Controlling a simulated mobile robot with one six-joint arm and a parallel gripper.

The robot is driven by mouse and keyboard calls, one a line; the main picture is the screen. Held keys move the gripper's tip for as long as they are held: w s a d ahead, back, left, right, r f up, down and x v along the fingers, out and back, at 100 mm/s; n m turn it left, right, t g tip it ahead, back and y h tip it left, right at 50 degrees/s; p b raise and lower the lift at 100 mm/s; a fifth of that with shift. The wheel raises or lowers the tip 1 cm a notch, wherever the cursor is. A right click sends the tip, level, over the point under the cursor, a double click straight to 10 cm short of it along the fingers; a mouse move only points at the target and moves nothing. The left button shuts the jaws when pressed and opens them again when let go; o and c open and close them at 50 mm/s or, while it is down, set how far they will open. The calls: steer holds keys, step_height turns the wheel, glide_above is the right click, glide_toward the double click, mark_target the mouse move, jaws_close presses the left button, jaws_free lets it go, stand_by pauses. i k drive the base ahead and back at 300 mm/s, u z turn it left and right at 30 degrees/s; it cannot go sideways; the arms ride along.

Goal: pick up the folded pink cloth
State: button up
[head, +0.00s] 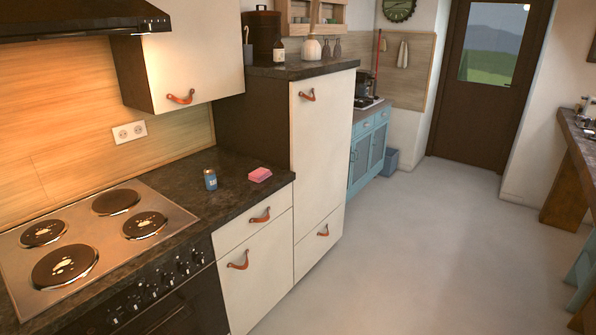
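The folded pink cloth (260,174) lies on the dark stone countertop (235,203), close to the front edge and near the tall white cabinet. It is a small, flat pink stack. My gripper is not in the head view, so I cannot see whether it is open or holding anything.
A small blue can (210,179) stands left of the cloth. The stove (92,235) with several hotplates is further left. A tall white cabinet (322,150) rises right of the cloth, and a white wall cabinet (195,50) hangs above. The grey floor (400,260) in front is clear.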

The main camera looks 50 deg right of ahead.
mark_target(261, 174)
steer(key=u, duration=0.2)
steer(key=k, duration=0.15)
steer(key=z, duration=1.55)
steer(key=k, duration=0.95)
steer(key=u, duration=0.15)
steer(key=i, duration=0.95)
steer(key=z, duration=0.05)
